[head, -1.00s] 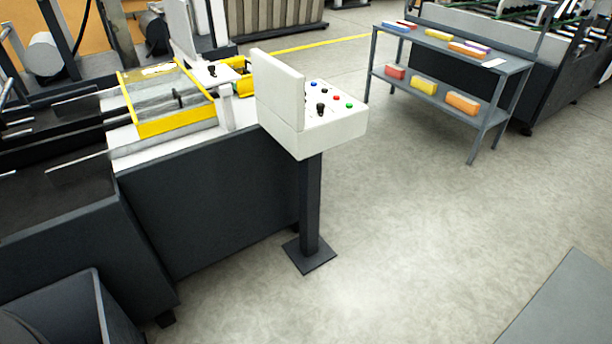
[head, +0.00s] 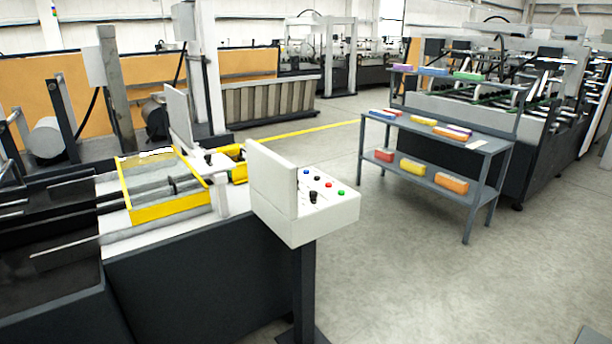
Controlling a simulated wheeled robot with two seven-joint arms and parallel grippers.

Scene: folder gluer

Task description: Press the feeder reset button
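A white control box (head: 318,222) stands on a dark post in the middle of the head view, with an upright white panel (head: 272,178) at its left. Its sloped top carries small controls: a blue button (head: 306,172), a red button (head: 328,185), a green button (head: 341,192) and a black knob (head: 313,196). No label can be read, so I cannot tell which one is the feeder reset button. Neither of my grippers is in view.
The dark machine (head: 195,285) with a yellow-framed section (head: 166,211) fills the left, close to the box. A grey shelf table (head: 485,148) with coloured boxes stands at the right. The concrete floor (head: 420,270) between box and shelf is clear.

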